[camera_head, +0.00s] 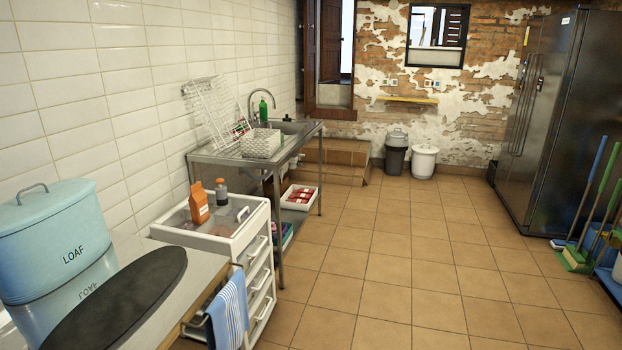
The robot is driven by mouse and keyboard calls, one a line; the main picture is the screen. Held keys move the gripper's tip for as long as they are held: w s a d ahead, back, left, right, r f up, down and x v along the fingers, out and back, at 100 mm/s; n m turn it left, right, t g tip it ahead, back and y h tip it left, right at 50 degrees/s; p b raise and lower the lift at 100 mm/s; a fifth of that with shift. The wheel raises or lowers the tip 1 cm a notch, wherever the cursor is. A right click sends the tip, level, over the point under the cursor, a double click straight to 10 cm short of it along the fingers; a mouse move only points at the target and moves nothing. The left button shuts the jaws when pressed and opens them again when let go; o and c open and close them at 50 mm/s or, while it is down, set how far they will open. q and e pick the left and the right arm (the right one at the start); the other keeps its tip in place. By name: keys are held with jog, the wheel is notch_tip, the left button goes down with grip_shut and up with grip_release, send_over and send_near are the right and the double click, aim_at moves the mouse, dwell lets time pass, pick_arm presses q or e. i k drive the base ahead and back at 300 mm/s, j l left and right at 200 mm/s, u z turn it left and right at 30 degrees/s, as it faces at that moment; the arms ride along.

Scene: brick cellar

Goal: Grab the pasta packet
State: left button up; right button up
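No packet can be read as pasta from here. An orange packet (199,202) stands upright on the white drawer cart (262,232), next to a dark bottle with an orange-brown cap (221,191). Several red packs (299,195) lie in a white tray (286,204) on the lower shelf of the steel sink table (232,158). Their labels are too small to read. Neither of my grippers is in view.
A light blue LOAF bin (60,240) and a dark oval board (120,300) are on the near left counter. A striped towel (229,310) hangs at its front. Open tiled floor (400,260) lies in the middle. A dark fridge (560,120) and brooms (597,195) stand right.

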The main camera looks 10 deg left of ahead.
aim_at(197, 200)
jog(key=i+u, duration=0.2)
jog(key=i, duration=0.35)
jog(key=i+l+u, duration=0.15)
jog(key=i, duration=0.35)
jog(key=i+l+u, duration=0.2)
jog(key=i, duration=0.35)
jog(key=l, duration=0.05)
